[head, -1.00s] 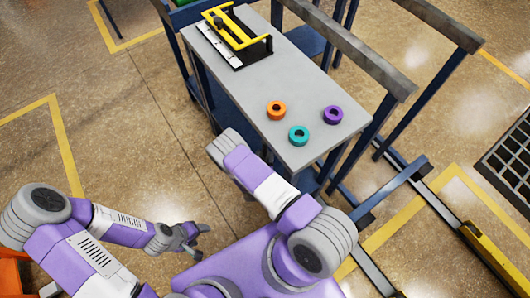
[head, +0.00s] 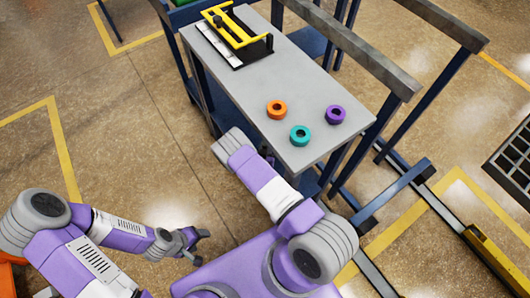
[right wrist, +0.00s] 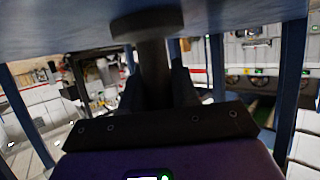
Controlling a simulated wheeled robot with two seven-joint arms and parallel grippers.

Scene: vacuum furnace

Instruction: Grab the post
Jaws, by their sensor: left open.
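In the right wrist view a dark round post (right wrist: 153,70) hangs upright below a blue-grey underside, with a wider collar at its top. The dark fingers of my right gripper (right wrist: 157,92) stand on either side of the post. I cannot tell whether they touch it. In the head view the right gripper is hidden, with the right arm bent at the near edge of the grey table (head: 310,75). The post does not show there. My left gripper (head: 197,250) is open and empty, low over the floor left of my body.
Blue rails with grey tops (head: 365,60) run along the right.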

